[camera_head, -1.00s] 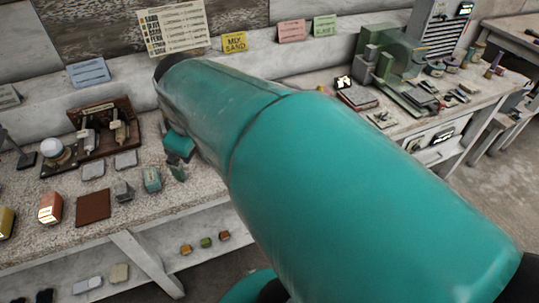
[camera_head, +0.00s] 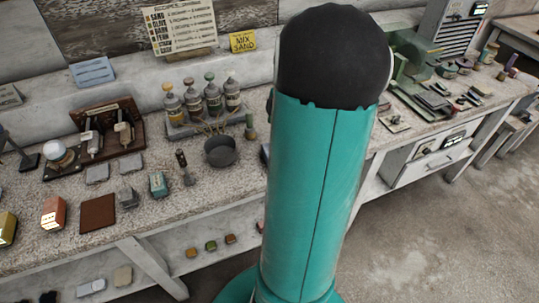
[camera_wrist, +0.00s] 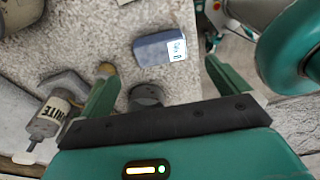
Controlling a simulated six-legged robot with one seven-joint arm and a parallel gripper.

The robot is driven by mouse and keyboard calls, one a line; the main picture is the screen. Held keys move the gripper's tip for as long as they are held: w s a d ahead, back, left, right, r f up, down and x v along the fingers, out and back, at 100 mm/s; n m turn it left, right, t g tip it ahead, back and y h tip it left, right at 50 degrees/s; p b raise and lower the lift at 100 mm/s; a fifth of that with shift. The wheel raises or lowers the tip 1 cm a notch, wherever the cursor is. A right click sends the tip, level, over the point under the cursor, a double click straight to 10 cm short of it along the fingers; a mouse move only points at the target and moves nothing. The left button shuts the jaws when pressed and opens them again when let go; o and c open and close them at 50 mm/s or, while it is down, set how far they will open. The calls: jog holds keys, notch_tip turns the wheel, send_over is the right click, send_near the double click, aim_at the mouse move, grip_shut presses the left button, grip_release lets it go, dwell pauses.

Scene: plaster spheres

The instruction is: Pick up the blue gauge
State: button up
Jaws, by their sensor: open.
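A dark blue block with a white label (camera_wrist: 158,48), which looks like the blue gauge, lies on the speckled bench top (camera_wrist: 105,30) in the wrist view. It is near the bench edge, ahead of and between the finger tips. My gripper (camera_wrist: 160,70) is open, with one green finger on each side and nothing held. In the head view my upright teal arm hides the gripper and most of the bench behind it, and I cannot make out the blue gauge clearly there.
A labelled bottle (camera_wrist: 48,116) and a dark round object (camera_wrist: 147,94) are close to the gripper. In the head view several capped bottles (camera_head: 212,100) stand in a rack behind a dark pot (camera_head: 221,151). A teal block (camera_head: 158,184) sits nearer the front edge.

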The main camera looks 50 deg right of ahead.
jog(key=f, duration=0.3)
jog(key=a+f, duration=0.1)
jog(key=f, duration=0.2)
jog(key=w+f, duration=0.1)
jog(key=f, duration=0.3)
jog(key=shift+w+a, duration=0.1)
jog(key=shift+a, duration=0.2)
jog(key=c, duration=1)
